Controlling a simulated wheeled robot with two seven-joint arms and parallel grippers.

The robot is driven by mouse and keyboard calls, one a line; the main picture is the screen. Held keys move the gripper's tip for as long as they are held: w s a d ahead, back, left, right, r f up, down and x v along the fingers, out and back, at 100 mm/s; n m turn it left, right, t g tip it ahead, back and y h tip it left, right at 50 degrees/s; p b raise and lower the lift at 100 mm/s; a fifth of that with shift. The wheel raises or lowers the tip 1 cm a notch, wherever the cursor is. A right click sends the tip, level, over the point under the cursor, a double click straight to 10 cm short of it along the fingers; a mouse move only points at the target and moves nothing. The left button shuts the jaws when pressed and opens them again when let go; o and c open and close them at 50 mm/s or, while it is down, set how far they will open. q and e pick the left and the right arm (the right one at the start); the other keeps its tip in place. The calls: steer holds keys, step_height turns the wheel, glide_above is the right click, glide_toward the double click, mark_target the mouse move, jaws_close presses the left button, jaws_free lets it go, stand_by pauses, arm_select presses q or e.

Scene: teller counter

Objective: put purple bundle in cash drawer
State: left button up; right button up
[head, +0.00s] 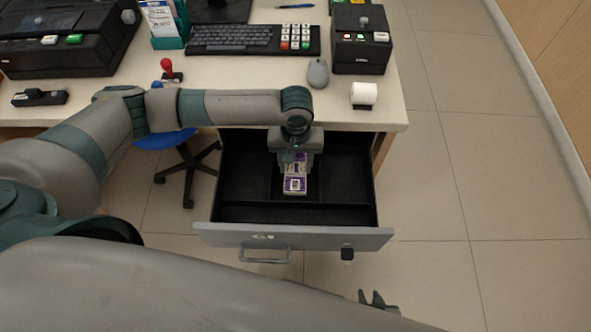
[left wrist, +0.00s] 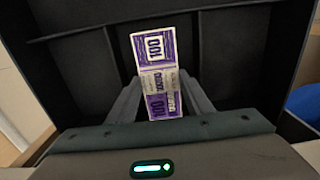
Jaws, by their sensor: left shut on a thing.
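The purple bundle (head: 295,185), banknotes marked 100 with a pale band, is over or in the middle compartment of the open cash drawer (head: 225,215). My left gripper (head: 294,168) points down into the drawer and is shut on the bundle. In the left wrist view the bundle (left wrist: 155,60) sits between the two fingers, with the dark compartment walls around it. I cannot tell whether it touches the drawer floor. My right gripper (head: 371,299) is low at the bottom of the head view, in front of the drawer, empty, with its fingertips apart.
A blue chair (head: 165,140) stands left of the drawer. The floor to the right is clear.

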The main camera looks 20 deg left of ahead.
mark_target(295, 168)
arm_select(q)
steer(key=shift+f, duration=1.85)
steer(key=shift+f, duration=0.1)
steer(key=o, duration=1.2)
step_height(295, 168, up, 12)
steer(key=shift+r, duration=0.1)
